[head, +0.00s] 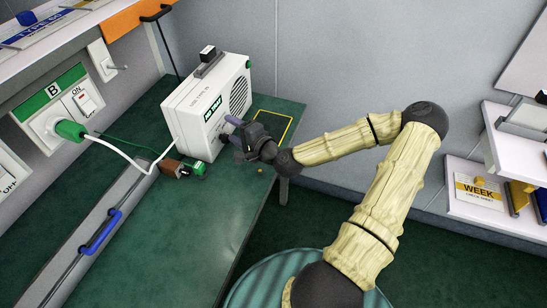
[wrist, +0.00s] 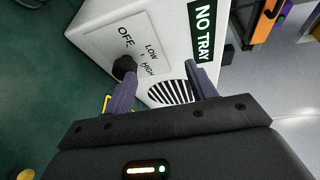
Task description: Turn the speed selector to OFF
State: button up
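The white machine (head: 195,100) stands on the green bench, with a speaker-like grille on one side. In the wrist view its face (wrist: 90,25) carries a panel marked OFF, LOW and HIGH. The black selector knob (wrist: 122,66) sits beside these words, close to OFF; its exact setting cannot be told. My gripper (wrist: 160,72) is open with its two purple fingers apart in front of the face. The left finger's tip overlaps the knob's edge; whether it touches cannot be told. In the head view my gripper (head: 236,130) is at the machine's front, hiding the knob.
A green plug with a white cable sits in the socket panel (head: 66,112) at left. A brown and green connector (head: 188,168) lies on the bench (head: 185,235) near the machine. A blue handle (head: 101,231) is at the bench's left edge. The bench front is mostly clear.

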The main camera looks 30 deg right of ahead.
jog(key=f+p+v, duration=0.2)
jog(key=p+v, duration=1.2)
jog(key=v, duration=0.4)
jog(key=shift+s, duration=0.25)
dwell(1.9)
